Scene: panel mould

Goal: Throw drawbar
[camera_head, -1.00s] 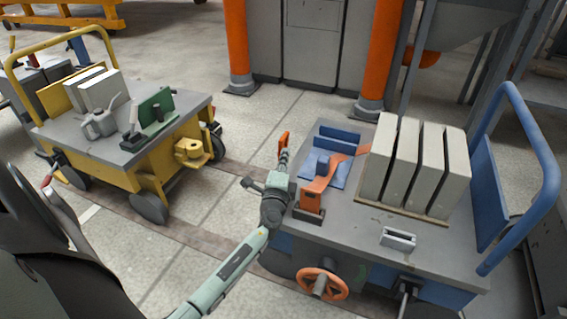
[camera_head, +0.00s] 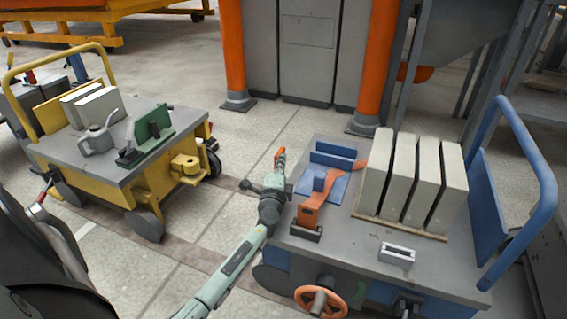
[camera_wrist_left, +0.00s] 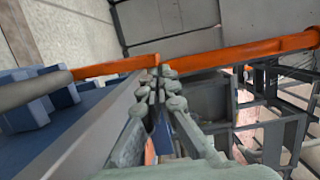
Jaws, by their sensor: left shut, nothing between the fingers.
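No part shows clearly as the drawbar. A bent orange bar (camera_head: 322,202) lies by a blue fixture (camera_head: 334,157) on the near grey-topped cart. My left gripper (camera_head: 279,168) is shut and empty, just left of this cart's top edge. A small orange piece (camera_head: 280,155) shows at its tips in the head view. In the left wrist view the shut fingers (camera_wrist_left: 165,85) are close in front of an orange bar (camera_wrist_left: 115,68) with a grey cylindrical end; contact is unclear. My right gripper is out of view.
Several pale slabs (camera_head: 412,185) stand on the near cart, with a blue push rail (camera_head: 545,190) at right and an orange handwheel (camera_head: 321,299) in front. A yellow cart (camera_head: 165,185) stands at left. Floor shows between the carts. Orange columns (camera_head: 378,60) stand behind.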

